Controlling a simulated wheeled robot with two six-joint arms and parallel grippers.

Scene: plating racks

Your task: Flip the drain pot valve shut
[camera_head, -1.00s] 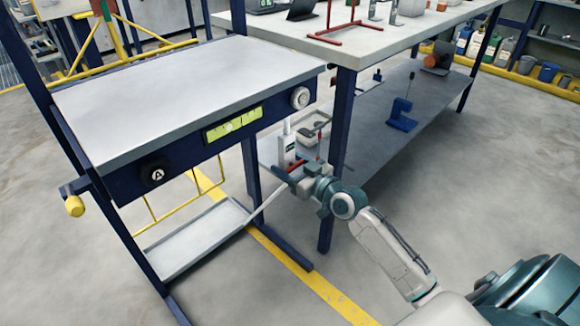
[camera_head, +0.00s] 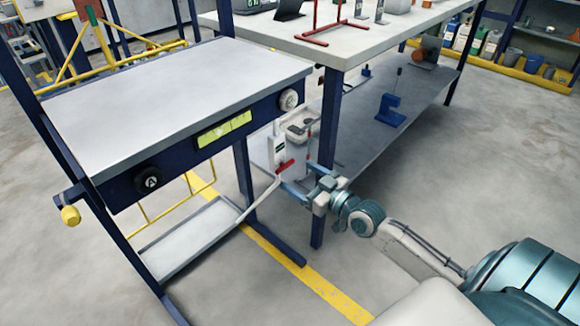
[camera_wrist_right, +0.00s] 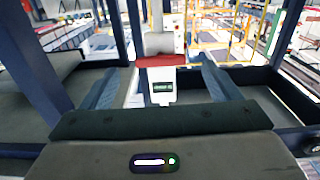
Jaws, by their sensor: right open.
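The drain pot (camera_head: 297,157) is a pale box-like vessel below the right end of the white-topped bench. A red valve lever (camera_head: 285,166) shows on its near side, close to a white block with a dark label. My right gripper (camera_head: 293,177) is open, its fingers pointing at the lever from the right. In the right wrist view the red lever (camera_wrist_right: 161,61) lies crosswise beyond and between the two spread fingers (camera_wrist_right: 162,82). I cannot tell whether a finger touches it. My left gripper is not in view.
The bench (camera_head: 170,95) has a knob at each end of its front and a yellow-green panel. A grey tray (camera_head: 195,238) sits low beneath it. A blue table leg (camera_head: 327,150) stands close behind my right gripper. The floor to the right is open.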

